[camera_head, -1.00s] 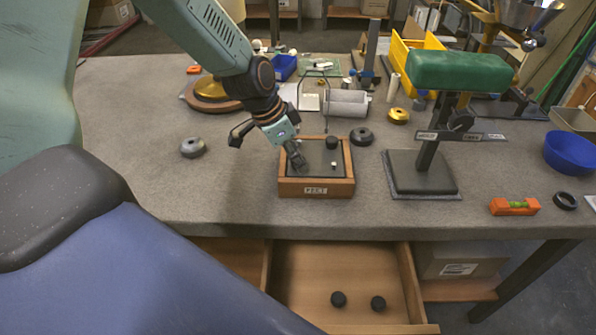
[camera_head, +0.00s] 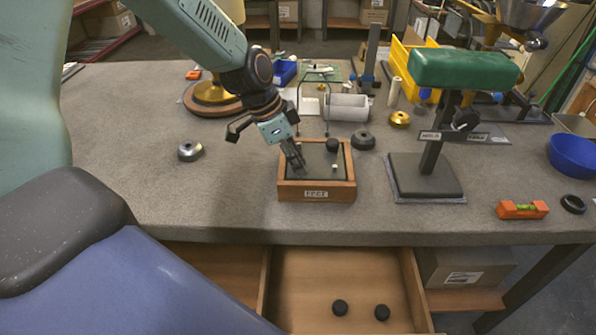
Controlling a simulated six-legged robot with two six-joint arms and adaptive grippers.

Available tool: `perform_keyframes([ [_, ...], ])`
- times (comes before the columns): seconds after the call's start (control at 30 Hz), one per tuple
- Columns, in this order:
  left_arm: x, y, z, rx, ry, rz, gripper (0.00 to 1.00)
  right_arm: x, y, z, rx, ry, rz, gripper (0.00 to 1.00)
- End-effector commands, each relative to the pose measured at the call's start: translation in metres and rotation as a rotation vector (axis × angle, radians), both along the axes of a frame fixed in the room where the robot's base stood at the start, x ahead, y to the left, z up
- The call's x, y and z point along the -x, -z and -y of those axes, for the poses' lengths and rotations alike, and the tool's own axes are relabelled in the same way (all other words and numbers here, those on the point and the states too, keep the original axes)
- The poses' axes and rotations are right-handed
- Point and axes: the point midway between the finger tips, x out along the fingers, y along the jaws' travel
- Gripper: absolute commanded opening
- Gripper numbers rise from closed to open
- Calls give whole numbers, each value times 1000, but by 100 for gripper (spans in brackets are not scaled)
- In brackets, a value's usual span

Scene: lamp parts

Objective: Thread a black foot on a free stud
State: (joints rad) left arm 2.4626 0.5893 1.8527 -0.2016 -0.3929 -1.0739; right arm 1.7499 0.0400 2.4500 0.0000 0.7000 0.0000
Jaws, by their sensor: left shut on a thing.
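A wooden box (camera_head: 316,193) with a label that seems to read FEET stands near the table's front edge. Its dark top carries a round black foot (camera_head: 332,145) at the back and a small pale stud (camera_head: 334,167) standing bare to the right. My left gripper (camera_head: 299,165) points down at the left part of the box top. It is shut on a dark thing, apparently a black foot, mostly hidden by the fingers. Whether a stud is under it cannot be seen. Two more black feet (camera_head: 340,307) (camera_head: 382,312) lie in the open drawer below. My right gripper is out of view.
A green-topped stand (camera_head: 462,70) rises right of the box. A dark ring (camera_head: 363,140), a silver knob (camera_head: 190,151) and a brass knob (camera_head: 400,118) lie nearby. An orange level (camera_head: 522,210) lies front right. The table's left side is mostly clear.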

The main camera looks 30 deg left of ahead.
Motion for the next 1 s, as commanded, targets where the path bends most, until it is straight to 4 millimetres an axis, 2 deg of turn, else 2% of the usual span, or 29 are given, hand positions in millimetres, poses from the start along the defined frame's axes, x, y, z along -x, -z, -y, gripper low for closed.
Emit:
perform_keyframes([
  [0.03,6,6,2,4,5,-19,0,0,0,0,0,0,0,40],
  [0.57,5,8,2,5,105,-18,0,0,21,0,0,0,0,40],
  [1.0,4,8,1,3,262,-19,0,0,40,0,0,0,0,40],
])
